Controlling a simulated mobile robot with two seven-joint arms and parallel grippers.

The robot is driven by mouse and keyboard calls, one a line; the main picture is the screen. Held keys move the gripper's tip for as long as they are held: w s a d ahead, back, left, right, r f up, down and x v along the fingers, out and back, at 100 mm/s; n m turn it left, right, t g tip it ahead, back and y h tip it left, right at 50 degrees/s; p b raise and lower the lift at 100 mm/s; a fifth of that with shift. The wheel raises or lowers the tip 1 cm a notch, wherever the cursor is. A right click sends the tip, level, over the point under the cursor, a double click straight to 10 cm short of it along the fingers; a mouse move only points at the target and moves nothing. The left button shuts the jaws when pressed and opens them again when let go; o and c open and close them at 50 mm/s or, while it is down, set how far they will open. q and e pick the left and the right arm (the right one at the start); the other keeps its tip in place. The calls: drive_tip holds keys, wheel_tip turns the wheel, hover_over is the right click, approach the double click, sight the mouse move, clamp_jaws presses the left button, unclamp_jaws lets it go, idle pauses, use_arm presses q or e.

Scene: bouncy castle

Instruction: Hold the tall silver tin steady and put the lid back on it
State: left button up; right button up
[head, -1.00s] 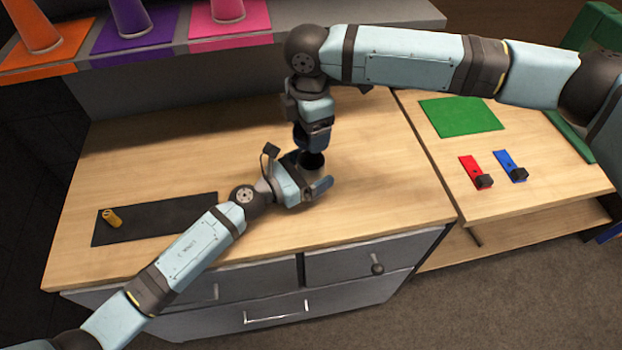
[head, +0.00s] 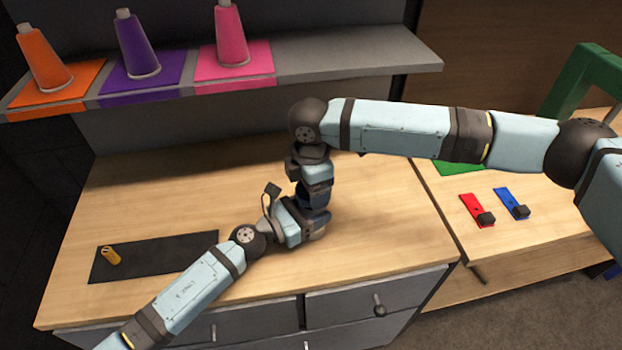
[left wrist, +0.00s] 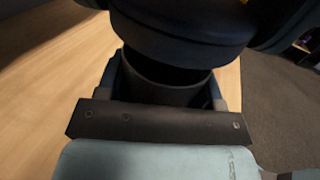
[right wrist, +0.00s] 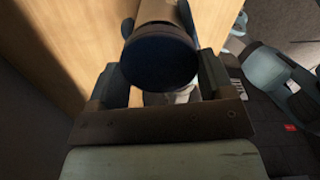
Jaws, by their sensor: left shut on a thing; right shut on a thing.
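The tall silver tin is almost wholly hidden by my grippers in the head view. In the left wrist view the tin (left wrist: 160,82) shows as a shaded cylinder between the fingers of my left gripper (head: 314,230), which is shut on it. My right gripper (head: 315,203) points down directly above and is shut on the lid. The lid shows as a dark blue round disc (right wrist: 160,62) between its fingers in the right wrist view. In the left wrist view the dark lid (left wrist: 180,35) is over the tin's mouth; I cannot tell whether they touch.
A black mat (head: 150,256) with a small yellow-orange cylinder (head: 111,255) lies at left. A shelf (head: 340,62) behind holds orange, purple and pink cones. Red (head: 476,210) and blue (head: 511,203) pieces lie on the right-hand table. The wooden top right of my grippers is clear.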

idle(0.4)
drive_tip(key=shift+f, duration=0.85)
drive_tip(key=shift+f, duration=0.55)
use_arm(q)
clamp_jaws()
use_arm(e)
drive_tip(key=o, duration=0.9)
drive_tip(key=shift+r, duration=2.25)
drive_tip(key=shift+c, duration=0.3)
